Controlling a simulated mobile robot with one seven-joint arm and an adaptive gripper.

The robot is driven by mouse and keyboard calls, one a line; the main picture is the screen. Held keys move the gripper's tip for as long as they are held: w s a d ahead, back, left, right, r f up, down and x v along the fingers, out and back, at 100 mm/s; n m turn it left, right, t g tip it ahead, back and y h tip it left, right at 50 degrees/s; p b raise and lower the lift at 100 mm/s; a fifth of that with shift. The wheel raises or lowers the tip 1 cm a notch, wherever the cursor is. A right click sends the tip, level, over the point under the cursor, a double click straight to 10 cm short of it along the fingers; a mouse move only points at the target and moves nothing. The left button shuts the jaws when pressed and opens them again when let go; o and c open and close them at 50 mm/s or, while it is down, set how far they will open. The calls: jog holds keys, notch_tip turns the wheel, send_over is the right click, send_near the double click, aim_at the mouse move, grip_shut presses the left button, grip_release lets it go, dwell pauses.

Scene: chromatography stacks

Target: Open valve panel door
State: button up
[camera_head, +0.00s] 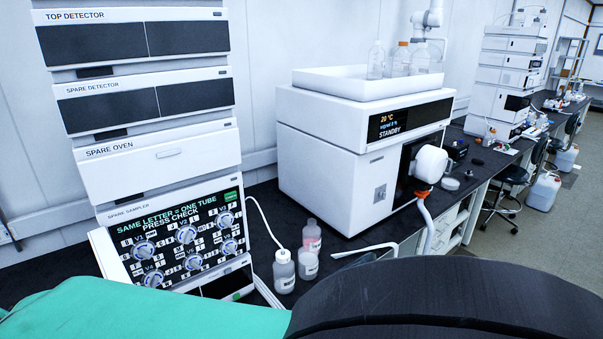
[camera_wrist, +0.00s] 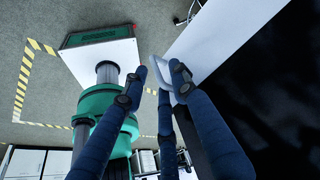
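The valve panel (camera_head: 165,238) is on the unit labelled SPARE SAMPLER, at the lower left of the head view. Its dark face shows several round valves, letters and the text "SAME LETTER = ONE TUBE PRESS CHECK". A white slab (camera_head: 108,256) stands angled along its left edge and looks like the door swung outward, leaving the valves uncovered. My gripper (camera_wrist: 160,72) shows in the wrist view with its blue fingers apart. A pale loop lies by the right fingertip; I cannot tell whether it is touched. My gripper is not visible in the head view.
Several bottles (camera_head: 308,264) stand on the dark bench right of the panel, with a thin white tube (camera_head: 264,222) nearby. A large white instrument (camera_head: 330,150) marked STANDBY stands further right. The wrist view shows a white bench edge (camera_wrist: 222,38) and floor with striped tape.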

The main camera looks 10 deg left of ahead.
jog(key=shift+d+f, duration=0.1)
jog(key=shift+f, duration=0.05)
jog(key=shift+d, duration=0.1)
jog(key=shift+w+d, duration=0.3)
jog(key=shift+d, duration=0.05)
jog(key=w+d+n+y+p, duration=0.1)
jog(key=w+d+n, duration=0.4)
jog(key=w, duration=0.9)
jog(key=w+d+n+t+y+p, duration=0.1)
jog(key=w+d+n+p, duration=0.3)
jog(key=w+d, duration=0.4)
jog(key=w+n+y, duration=0.1)
jog(key=w, duration=0.4)
jog(key=shift+w+t, duration=0.3)
jog(key=shift+w, duration=0.1)
